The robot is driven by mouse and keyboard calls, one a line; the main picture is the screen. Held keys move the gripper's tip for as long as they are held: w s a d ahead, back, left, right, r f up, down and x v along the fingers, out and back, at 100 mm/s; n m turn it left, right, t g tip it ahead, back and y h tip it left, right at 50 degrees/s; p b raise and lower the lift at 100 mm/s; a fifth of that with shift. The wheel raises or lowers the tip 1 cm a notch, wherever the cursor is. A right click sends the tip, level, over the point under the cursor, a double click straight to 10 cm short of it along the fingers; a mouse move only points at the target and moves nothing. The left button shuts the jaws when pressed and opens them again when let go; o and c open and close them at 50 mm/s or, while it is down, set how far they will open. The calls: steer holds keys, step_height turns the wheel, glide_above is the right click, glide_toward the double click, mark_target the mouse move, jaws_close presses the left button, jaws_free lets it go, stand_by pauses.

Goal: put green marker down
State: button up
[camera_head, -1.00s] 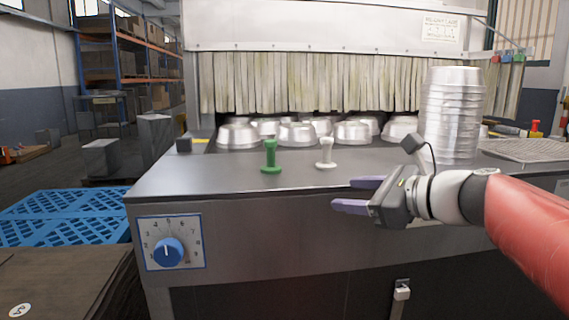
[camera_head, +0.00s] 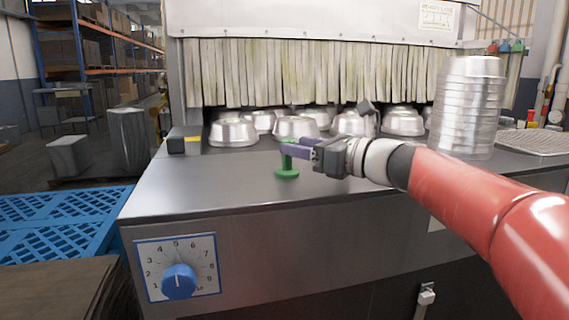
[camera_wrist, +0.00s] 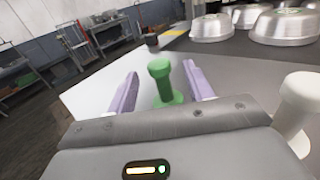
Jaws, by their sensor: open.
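The green marker (camera_head: 286,172) stands upright on the steel table (camera_head: 200,190) in front of the pans. In the wrist view the green marker (camera_wrist: 163,82) stands between the two purple fingers of my gripper (camera_wrist: 161,88), with a gap on each side. In the head view my gripper (camera_head: 295,150) reaches in from the right at the marker's upper part, and its fingers hide some of it. The gripper is open. A white marker (camera_wrist: 296,108) stands at the right in the wrist view; my arm hides it in the head view.
Several metal pans (camera_head: 296,128) sit behind, under a strip curtain (camera_head: 300,70). A tall stack of pans (camera_head: 468,105) stands at the right. A dial panel (camera_head: 178,268) is on the table's front. The table left of the green marker is clear.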

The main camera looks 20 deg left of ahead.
mark_target(287, 140)
steer(key=x, duration=0.4)
steer(key=shift+s, duration=0.1)
steer(key=shift+d, duration=0.1)
jaws_close()
